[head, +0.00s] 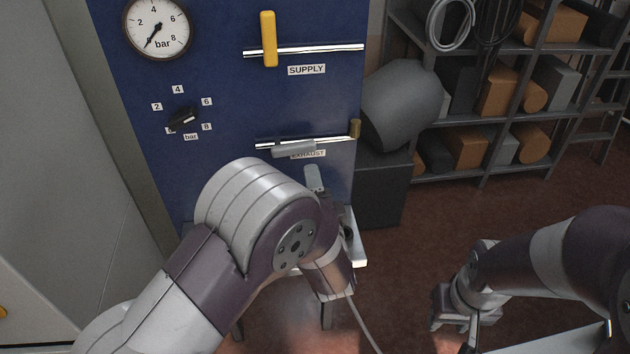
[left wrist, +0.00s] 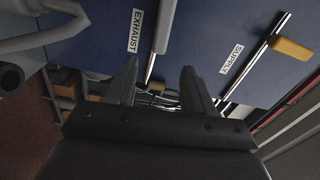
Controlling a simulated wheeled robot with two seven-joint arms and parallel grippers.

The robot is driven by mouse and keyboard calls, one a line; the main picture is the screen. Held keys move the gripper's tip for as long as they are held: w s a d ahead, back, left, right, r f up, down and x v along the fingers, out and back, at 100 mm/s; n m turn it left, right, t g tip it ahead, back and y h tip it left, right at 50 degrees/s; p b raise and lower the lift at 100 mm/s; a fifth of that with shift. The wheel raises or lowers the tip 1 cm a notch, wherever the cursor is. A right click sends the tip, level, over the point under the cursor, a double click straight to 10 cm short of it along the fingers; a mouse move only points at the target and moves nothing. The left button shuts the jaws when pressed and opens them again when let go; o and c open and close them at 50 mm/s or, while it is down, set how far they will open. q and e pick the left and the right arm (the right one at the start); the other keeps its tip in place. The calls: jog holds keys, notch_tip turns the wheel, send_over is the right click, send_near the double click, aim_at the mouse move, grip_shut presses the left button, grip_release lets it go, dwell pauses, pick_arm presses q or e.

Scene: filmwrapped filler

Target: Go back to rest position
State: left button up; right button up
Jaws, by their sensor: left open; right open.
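My left arm crosses the front of a blue panel (head: 220,70). My left gripper (head: 314,180) is just below the EXHAUST label, partly hidden by my own arm. In the left wrist view its two fingers (left wrist: 160,88) are apart with nothing held, facing the panel. The grey exhaust lever (head: 293,149) lies along its pipe; it also shows in the left wrist view (left wrist: 166,25), beyond the fingers. The yellow supply lever (head: 268,40) stands upright across its pipe. My right gripper (head: 452,310) is open and empty at the lower right, away from the panel.
A pressure gauge (head: 156,27) and a dark selector knob (head: 183,119) are on the panel's left side. A rounded grey tank (head: 400,105) stands right of the panel. Shelves (head: 480,130) with boxes stand behind. Open reddish floor (head: 420,240) lies between my arms.

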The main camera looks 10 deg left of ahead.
pick_arm(q)
jog(key=s+d+f+n+g+h, duration=0.2)
jog(key=s+f+n+g+h, duration=0.15)
jog(key=f+g, duration=0.2)
jog(key=s+d+f+n+g+h, duration=0.3)
jog(key=s+f+g, duration=0.2)
jog(key=f, duration=0.2)
jog(key=s+a+r+n+g, duration=0.2)
jog(key=s+a+n, duration=0.1)
jog(key=s+a, duration=0.3)
jog(key=s+a+r+n+g+y, duration=0.1)
jog(key=s+a+r+n+g, duration=0.1)
jog(key=s+a, duration=0.4)
jog(key=a+n+g, duration=0.1)
jog(key=a+n, duration=0.1)
jog(key=a, duration=0.1)
jog(key=shift+s+a+r, duration=0.25)
jog(key=shift+a+r, duration=0.05)
jog(key=shift+s+g+y, duration=0.1)
jog(key=shift+g+y, duration=0.15)
